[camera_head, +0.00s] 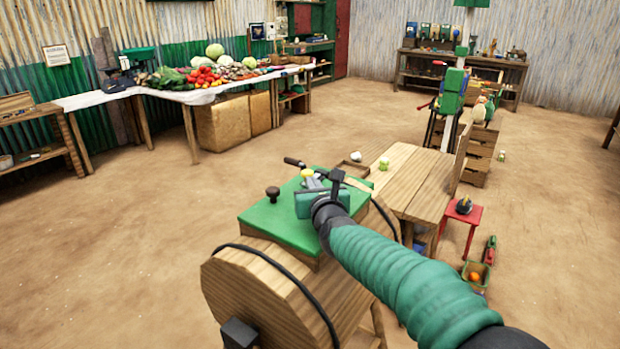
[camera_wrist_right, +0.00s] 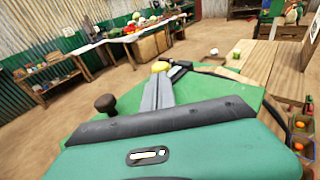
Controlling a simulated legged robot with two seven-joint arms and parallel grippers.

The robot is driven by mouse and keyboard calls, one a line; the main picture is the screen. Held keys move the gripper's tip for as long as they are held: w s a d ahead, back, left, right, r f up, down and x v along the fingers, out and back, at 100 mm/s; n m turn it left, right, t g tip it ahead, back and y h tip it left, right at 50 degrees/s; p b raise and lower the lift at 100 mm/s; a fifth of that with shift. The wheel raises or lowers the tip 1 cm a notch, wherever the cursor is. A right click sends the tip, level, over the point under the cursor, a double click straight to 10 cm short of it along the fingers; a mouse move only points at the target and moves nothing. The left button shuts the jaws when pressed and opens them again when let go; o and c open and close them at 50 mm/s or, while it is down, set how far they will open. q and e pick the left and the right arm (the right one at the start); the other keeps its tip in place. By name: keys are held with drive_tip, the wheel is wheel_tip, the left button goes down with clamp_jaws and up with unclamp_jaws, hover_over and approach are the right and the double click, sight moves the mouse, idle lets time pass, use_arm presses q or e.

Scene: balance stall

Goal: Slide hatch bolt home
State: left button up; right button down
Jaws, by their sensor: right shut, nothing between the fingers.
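The green hatch (camera_head: 283,222) is set on top of a wooden drum (camera_head: 262,285); it also shows in the right wrist view (camera_wrist_right: 95,128). A dark round knob (camera_head: 272,193) stands on its left part and shows in the wrist view (camera_wrist_right: 105,103). A yellow knob (camera_head: 307,173), seemingly the bolt's, is at the far edge; it also shows in the wrist view (camera_wrist_right: 160,67). My right gripper (camera_head: 313,182) is shut and empty, its grey fingers (camera_wrist_right: 160,85) pointing at the yellow knob. I cannot tell whether they touch it. The gripper hides part of the hatch. My left gripper is not in view.
A black-handled bar (camera_head: 294,161) sticks out beyond the hatch. A vegetable stall (camera_head: 165,97) lies back left. Floor on the left is clear.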

drive_tip(key=shift+x, duration=1.4)
drive_tip(key=shift+w+d, duration=1)
drive_tip(key=shift+w, duration=0.2)
drive_tip(key=shift+r, duration=0.25)
drive_tip(key=shift+d, duration=0.1)
drive_tip(key=shift+s, duration=0.1)
